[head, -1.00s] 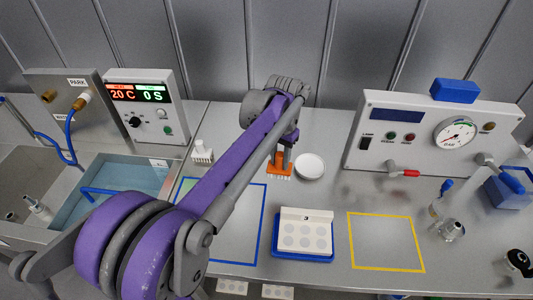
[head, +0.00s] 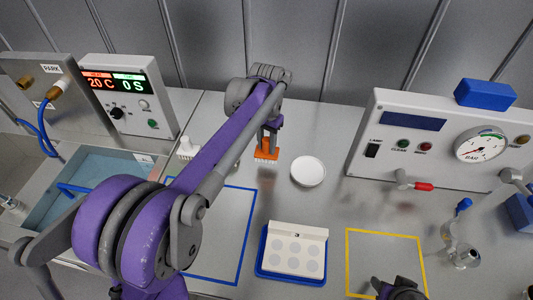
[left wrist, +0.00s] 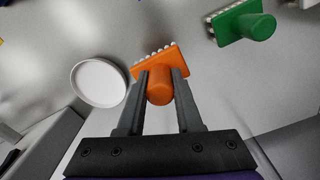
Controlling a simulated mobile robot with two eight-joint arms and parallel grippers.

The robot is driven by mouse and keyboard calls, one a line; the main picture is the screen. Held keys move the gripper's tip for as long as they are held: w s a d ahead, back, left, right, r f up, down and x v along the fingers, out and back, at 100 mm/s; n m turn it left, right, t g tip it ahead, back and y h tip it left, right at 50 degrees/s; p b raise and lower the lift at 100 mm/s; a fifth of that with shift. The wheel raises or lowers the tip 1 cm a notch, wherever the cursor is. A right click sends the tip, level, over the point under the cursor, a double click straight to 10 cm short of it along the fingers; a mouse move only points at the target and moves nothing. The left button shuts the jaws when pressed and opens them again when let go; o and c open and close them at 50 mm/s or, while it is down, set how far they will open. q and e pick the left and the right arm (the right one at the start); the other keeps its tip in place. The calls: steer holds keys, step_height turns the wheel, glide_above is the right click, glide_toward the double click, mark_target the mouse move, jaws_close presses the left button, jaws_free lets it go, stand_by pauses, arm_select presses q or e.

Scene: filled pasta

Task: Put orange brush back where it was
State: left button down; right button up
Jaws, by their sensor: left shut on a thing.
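The orange brush (head: 266,154) is in my left gripper (head: 269,140), bristles down, at the back of the counter just left of the white round dish (head: 308,171). In the left wrist view the orange brush (left wrist: 160,84) has its round handle between the two fingers of my left gripper (left wrist: 163,80), which is shut on it. I cannot tell whether its bristles touch the counter. A green brush (left wrist: 245,25) lies apart at the upper right of the left wrist view. My right gripper (head: 400,289) shows partly at the bottom edge; its fingers are unclear.
A white brush (head: 187,149) stands left of my arm. A white block on a blue tray (head: 291,280) is in front, between a blue outline (head: 246,225) and a yellow outline (head: 385,232). A gauge panel (head: 432,125) stands right, a water basin (head: 80,200) left.

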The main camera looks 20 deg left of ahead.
mark_target(267, 153)
arm_select(q)
steer(key=shift+f, duration=2)
steer(key=shift+f, duration=0.1)
steer(key=c, duration=0.6)
jaws_free()
step_height(267, 153, up, 12)
steer(key=shift+r+p, duration=0.15)
steer(key=shift+p, duration=0.2)
